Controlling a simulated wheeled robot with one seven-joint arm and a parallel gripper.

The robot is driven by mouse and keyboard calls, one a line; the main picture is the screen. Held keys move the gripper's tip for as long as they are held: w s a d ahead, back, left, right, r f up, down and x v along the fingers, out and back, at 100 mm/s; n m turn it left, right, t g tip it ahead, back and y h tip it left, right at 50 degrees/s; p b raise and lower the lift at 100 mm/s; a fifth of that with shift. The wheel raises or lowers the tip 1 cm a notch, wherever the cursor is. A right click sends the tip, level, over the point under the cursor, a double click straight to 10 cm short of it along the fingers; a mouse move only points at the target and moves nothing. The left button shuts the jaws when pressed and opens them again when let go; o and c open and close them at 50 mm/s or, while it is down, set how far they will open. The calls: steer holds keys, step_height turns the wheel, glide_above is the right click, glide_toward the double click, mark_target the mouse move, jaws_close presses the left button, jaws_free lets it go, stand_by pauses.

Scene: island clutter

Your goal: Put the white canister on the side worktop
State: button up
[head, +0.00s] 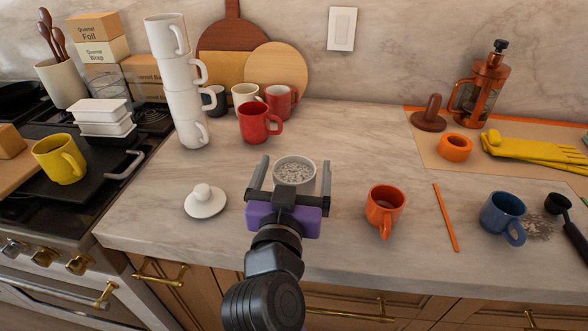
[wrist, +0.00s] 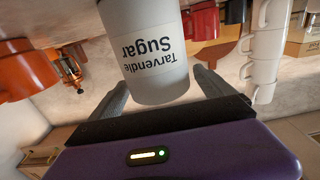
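The white canister (head: 295,174) stands upright and lidless on the marble worktop (head: 335,140), with pale granular contents showing. In the wrist view the canister (wrist: 155,60) appears upside down, with a "Tarvendle Sugar" label. My gripper (head: 295,164) is open, with its fingers on either side of the canister. It also shows in the wrist view (wrist: 160,80), where a gap shows beside the right finger; contact at the left finger is unclear. A white knobbed lid (head: 205,203) lies left of my gripper. I cannot tell whether this counter is the side worktop.
A tall stack of white mugs (head: 187,100) and a red mug (head: 258,121) stand behind left. An orange mug (head: 385,207), orange pencil (head: 446,218) and blue mug (head: 502,214) are to the right. The stove (head: 75,210) is at left. Bare marble lies behind right of the canister.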

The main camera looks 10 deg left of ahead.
steer(key=shift+r, duration=0.15)
steer(key=shift+s, duration=0.15)
steer(key=s+b, duration=0.1)
steer(key=s, duration=1)
steer(key=shift+s+a, duration=0.25)
steer(key=shift+s, duration=0.1)
